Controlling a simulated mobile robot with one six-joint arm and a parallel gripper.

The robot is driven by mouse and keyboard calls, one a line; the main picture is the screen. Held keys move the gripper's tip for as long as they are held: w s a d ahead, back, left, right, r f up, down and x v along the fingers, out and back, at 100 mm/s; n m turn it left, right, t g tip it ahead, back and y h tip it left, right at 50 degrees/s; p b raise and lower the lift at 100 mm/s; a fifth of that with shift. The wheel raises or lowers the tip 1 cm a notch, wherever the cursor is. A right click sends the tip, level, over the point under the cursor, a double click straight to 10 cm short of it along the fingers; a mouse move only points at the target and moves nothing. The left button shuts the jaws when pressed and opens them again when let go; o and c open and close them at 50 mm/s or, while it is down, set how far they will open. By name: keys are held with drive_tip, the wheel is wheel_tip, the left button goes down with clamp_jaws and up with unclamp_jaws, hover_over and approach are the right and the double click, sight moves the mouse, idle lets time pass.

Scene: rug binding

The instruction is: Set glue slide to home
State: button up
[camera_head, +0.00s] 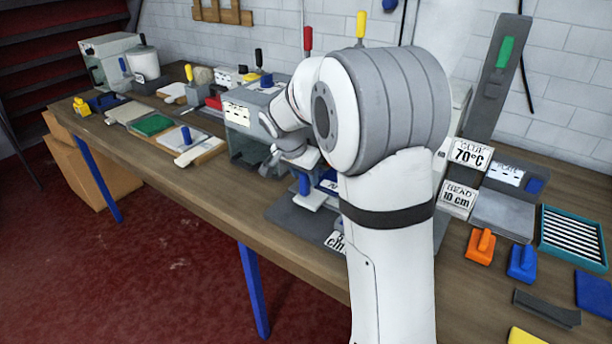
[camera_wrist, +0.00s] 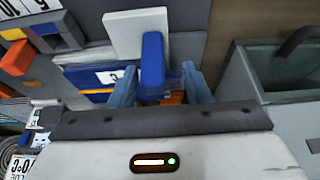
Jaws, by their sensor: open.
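I cannot tell for certain which part is the glue slide. A blue upright handle (camera_wrist: 152,62) with a white plate (camera_wrist: 128,32) behind it stands in the wrist view, between the two fingers of my gripper (camera_wrist: 160,88). My gripper is open, with the handle between its fingers; contact cannot be told. In the head view the blue handle (camera_head: 305,184) shows above a white foot (camera_head: 309,201), below my gripper (camera_head: 282,160), partly hidden by my arm. A sign reading 70°C (camera_head: 471,154) stands right of my arm, near a tall grey panel (camera_head: 490,85) with a green handle (camera_head: 505,52).
A grey open-fronted box (camera_head: 250,112) stands left of my gripper; a grey bin (camera_wrist: 282,70) is at right in the wrist view. Orange (camera_head: 480,247) and blue (camera_head: 522,262) handled blocks and a teal tray (camera_head: 544,238) lie at right. The bench's front edge is near.

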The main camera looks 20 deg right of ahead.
drive_tip(key=v, duration=0.6)
drive_tip(key=shift+r, duration=0.3)
drive_tip(key=shift+s+a, duration=0.15)
drive_tip(key=s+f+n+y, duration=0.1)
drive_tip(key=s+n, duration=0.4)
drive_tip(key=s, duration=0.9)
drive_tip(key=s+f+n+y, duration=0.2)
drive_tip(key=s+n, duration=0.2)
drive_tip(key=s, duration=1)
drive_tip(key=shift+a+f+n, duration=0.35)
drive_tip(key=shift+f+n, duration=0.05)
drive_tip(key=shift+s, duration=0.1)
drive_tip(key=shift+c, duration=0.2)
